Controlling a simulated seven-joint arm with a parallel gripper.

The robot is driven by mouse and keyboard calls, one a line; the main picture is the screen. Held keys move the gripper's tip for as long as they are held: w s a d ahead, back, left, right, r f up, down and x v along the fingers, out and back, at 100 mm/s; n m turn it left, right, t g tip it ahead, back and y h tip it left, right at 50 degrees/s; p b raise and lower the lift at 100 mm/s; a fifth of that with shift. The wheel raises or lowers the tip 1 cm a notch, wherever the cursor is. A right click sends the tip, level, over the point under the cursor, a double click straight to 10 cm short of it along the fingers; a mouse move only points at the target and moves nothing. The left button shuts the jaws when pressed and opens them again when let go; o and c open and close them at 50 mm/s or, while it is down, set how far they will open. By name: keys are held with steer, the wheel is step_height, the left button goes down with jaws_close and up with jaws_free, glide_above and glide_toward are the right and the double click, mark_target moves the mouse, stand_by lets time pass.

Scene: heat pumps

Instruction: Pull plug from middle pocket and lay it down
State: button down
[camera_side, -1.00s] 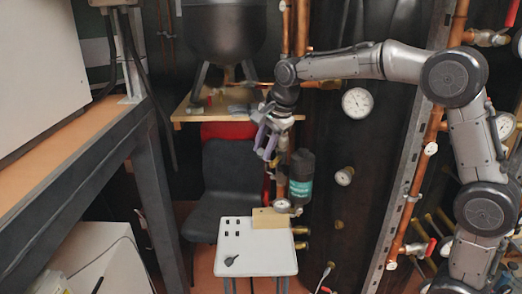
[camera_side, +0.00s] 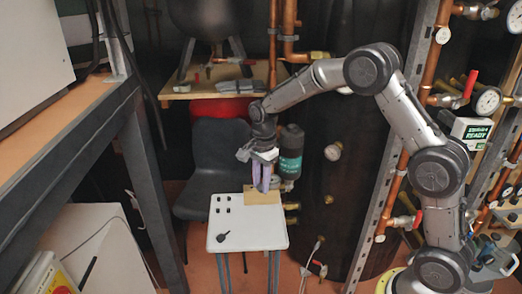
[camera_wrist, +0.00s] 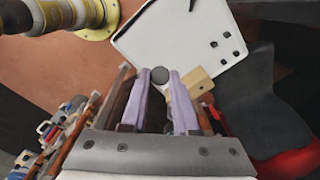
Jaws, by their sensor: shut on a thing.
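My gripper (camera_side: 261,188) points down at the wooden block (camera_side: 275,197) at the back right of the small white table (camera_side: 258,235). Its two purple fingers are shut on a round grey thing, which looks like the plug (camera_wrist: 160,75), seen end-on between the fingertips in the wrist view. In that view the block (camera_wrist: 198,82) shows beside the right finger. The fingers hide part of the block, so I cannot make out its pockets. I cannot tell whether the plug is inside the block or clear of it.
Several small black pieces (camera_side: 223,203) stand at the table's back left, and a dark round thing with a handle (camera_side: 222,237) lies at its front left. The front right is clear. A dark chair (camera_side: 213,150) and a dark green-labelled cylinder (camera_side: 291,150) stand behind.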

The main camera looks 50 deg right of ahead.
steer(key=shift+f, duration=6.45)
steer(key=c, duration=0.6)
jaws_free()
steer(key=shift+r, duration=5.5)
steer(key=shift+r, duration=0.1)
